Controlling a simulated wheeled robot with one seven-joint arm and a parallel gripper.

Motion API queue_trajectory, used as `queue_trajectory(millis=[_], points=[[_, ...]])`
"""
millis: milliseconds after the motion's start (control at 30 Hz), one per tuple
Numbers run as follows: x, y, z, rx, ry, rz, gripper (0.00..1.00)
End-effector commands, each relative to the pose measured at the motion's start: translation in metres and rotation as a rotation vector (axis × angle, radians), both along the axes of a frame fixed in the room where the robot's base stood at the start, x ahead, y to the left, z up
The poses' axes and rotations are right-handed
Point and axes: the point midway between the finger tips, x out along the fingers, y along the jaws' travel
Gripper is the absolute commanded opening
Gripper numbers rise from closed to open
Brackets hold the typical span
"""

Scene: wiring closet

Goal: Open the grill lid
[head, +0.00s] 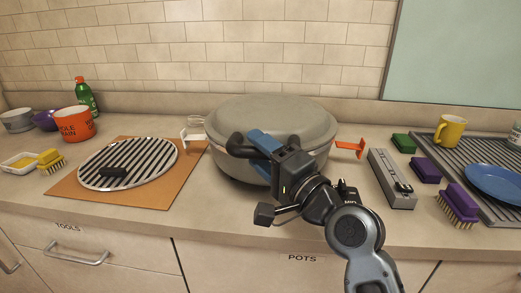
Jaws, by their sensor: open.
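The grill (225,170) is a grey round body standing on the counter near the middle of the head view. Its domed grey lid (280,112) is down on the body, with no visible gap at the rim. My gripper (240,147) is at the front of the grill, over the lid's front edge, with its black fingers apart. A blue piece (264,142) shows between the fingers; I cannot tell whether it is a lid handle or part of the gripper. My arm hides the grill's front right, and contact with the lid cannot be told.
A white bracket (193,134) is left of the grill and an orange handle (349,146) right. A striped round grate (150,157) lies on an orange board (75,190). A grey box (390,180), brushes and a drying rack (470,150) stand right.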

Motion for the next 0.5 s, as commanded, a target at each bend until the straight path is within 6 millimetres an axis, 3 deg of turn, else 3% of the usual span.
queue_trajectory(millis=[267, 500], points=[[0.0009, 0.0012, 0.0000, 0.000, 0.000, 0.000, 0.53], [0.0008, 0.0011, -0.0001, 0.000, 0.000, 0.000, 0.30]])
